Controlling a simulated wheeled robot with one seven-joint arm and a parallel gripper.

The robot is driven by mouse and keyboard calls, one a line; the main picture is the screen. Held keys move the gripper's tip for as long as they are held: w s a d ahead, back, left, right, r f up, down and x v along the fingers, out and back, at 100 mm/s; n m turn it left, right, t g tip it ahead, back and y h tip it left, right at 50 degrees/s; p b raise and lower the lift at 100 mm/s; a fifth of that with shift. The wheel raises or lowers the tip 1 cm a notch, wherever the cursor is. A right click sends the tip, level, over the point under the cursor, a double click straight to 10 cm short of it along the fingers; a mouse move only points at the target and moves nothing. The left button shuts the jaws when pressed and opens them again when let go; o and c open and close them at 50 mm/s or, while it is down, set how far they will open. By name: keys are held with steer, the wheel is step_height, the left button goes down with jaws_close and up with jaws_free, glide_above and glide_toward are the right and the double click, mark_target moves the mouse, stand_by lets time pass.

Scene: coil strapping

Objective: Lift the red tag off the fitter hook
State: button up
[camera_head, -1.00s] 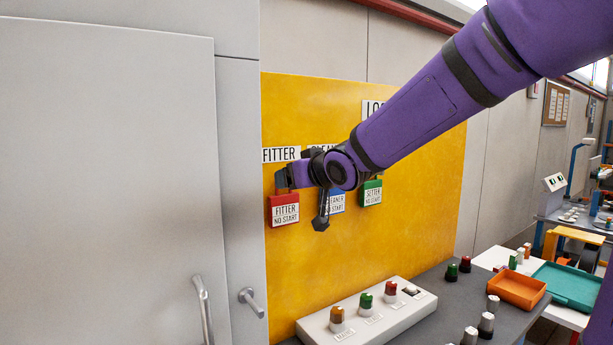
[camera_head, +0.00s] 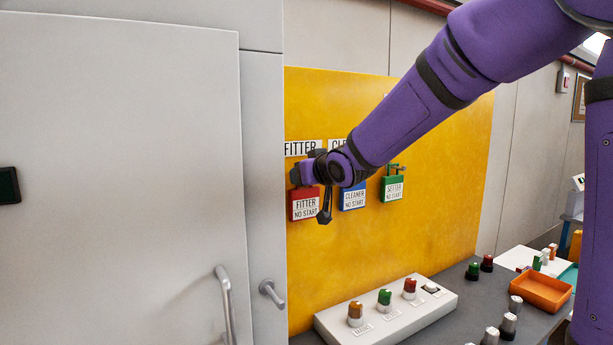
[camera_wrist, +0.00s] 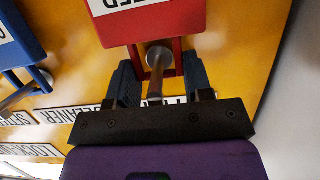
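The red tag (camera_head: 304,205), lettered "FITTER NO START", hangs on the yellow board beneath the FITTER label. My gripper (camera_head: 300,172) is at its top, covering its upper part in the head view. In the wrist view the red tag (camera_wrist: 150,20) is at the top, its red loop around the hook (camera_wrist: 158,62), which has a round metal end. My gripper (camera_wrist: 160,84) has its two dark fingers apart, one on each side of the loop. They look very close to it; whether they touch is unclear.
The blue CLEANER tag (camera_head: 352,196) and green SETTER tag (camera_head: 393,190) hang to the right. A grey cabinet (camera_head: 120,150) with handles stands close on the left. Below, a control box (camera_head: 385,312) with knobs sits on the bench, near an orange tray (camera_head: 541,292).

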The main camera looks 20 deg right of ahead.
steer(key=c, duration=0.6)
steer(key=shift+r, duration=0.6)
steer(key=shift+f+v, duration=0.2)
steer(key=shift+v, duration=1.2)
steer(key=shift+f+v, duration=0.2)
steer(key=shift+v, duration=1.2)
steer(key=shift+s, duration=0.2)
steer(key=s, duration=0.3)
steer(key=s+d, duration=0.1)
steer(key=s, duration=0.1)
steer(key=shift+s+d, duration=0.15)
steer(key=shift+s, duration=0.25)
